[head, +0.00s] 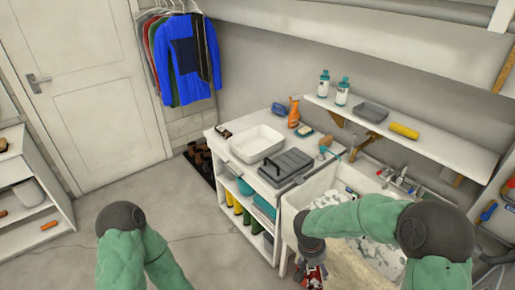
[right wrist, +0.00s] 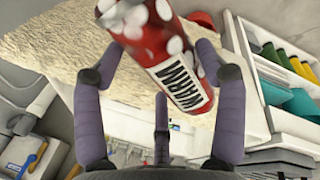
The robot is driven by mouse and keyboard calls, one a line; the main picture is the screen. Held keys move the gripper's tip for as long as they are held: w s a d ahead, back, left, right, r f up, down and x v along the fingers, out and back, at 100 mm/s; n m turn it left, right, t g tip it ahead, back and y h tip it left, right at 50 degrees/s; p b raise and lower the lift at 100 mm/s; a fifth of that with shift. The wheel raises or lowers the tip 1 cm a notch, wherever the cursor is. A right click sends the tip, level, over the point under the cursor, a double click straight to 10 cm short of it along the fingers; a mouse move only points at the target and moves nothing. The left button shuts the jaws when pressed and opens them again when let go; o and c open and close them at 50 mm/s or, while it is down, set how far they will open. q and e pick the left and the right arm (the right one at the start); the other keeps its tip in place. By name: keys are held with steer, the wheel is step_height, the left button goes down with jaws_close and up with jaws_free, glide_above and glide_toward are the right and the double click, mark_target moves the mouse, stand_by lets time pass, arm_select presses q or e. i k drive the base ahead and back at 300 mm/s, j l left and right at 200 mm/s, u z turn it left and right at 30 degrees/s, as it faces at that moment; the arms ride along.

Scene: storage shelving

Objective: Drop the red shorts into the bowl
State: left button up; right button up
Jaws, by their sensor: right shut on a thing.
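My right gripper (head: 312,270) is at the bottom of the head view, in front of the sink. In the right wrist view its fingers are shut around a red cylinder (right wrist: 150,40) with pale spots and a white label with black letters. In the head view this red thing (head: 314,279) shows only in part. I cannot make out any red shorts. A white rectangular basin (head: 236,147), the nearest thing to a bowl, stands on the counter, apart from and beyond the gripper. My left gripper is out of view; only part of its arm shows at the lower left.
A grey toolbox (head: 286,166) and an orange spray bottle (head: 294,112) stand near the basin. The sink (head: 322,184) is right of the counter. A wall shelf (head: 445,151) holds bottles, a tray and a yellow roll. Clothes (head: 188,60) hang at the back. The floor at left is clear.

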mark_target(259, 149)
steer(key=i+j+z, duration=0.1)
steer(key=j, duration=0.25)
steer(key=i+j, duration=0.35)
steer(key=i+j+z, duration=0.15)
steer(key=j, duration=0.2)
steer(key=i+j+z, duration=0.1)
steer(key=i+j, duration=0.15)
steer(key=j, duration=0.1)
